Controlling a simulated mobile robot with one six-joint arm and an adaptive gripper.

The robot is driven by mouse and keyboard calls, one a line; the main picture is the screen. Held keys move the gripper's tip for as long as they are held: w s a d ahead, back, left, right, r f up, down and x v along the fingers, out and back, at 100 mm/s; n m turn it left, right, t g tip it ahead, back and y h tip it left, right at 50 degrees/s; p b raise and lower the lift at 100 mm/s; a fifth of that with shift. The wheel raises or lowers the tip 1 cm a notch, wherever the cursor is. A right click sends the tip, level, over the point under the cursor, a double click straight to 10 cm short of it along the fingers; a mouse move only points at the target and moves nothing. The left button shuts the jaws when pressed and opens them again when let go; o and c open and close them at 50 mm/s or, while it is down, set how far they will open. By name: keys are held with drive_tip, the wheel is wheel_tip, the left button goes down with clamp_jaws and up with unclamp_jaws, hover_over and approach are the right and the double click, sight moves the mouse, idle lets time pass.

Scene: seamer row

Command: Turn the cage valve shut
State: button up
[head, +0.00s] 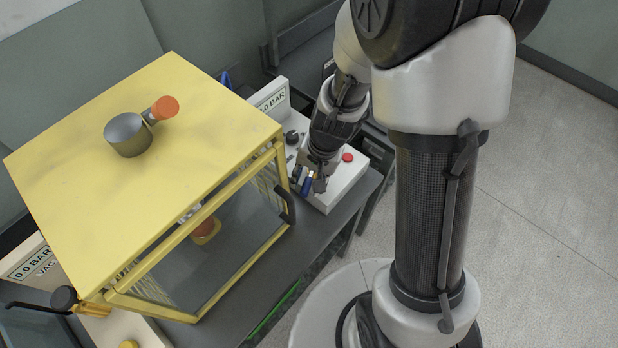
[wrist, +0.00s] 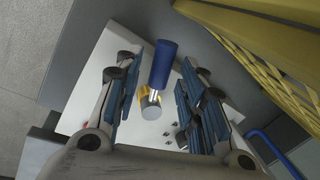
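A yellow cage (head: 215,110) with clear, mesh-lined sides stands on the bench. On its top is a grey round hub with a short lever ending in an orange knob (head: 165,107). My gripper (head: 308,186) is right of the cage, over a white box. In the wrist view my gripper (wrist: 155,100) is open, its blue-padded fingers apart on both sides of a valve with a blue handle (wrist: 163,64), a brass part and a grey round end. The handle shows between the fingers with gaps on both sides. Whether the fingertips reach past it, I cannot tell.
The white box (head: 345,182) has a red button (head: 348,157), a black knob (head: 292,137) and a "0.0 BAR" sign. A second sign (head: 28,262) stands at the lower left. The cage has a black door handle (head: 287,204). Open floor lies to the right.

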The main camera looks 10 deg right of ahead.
clamp_jaws()
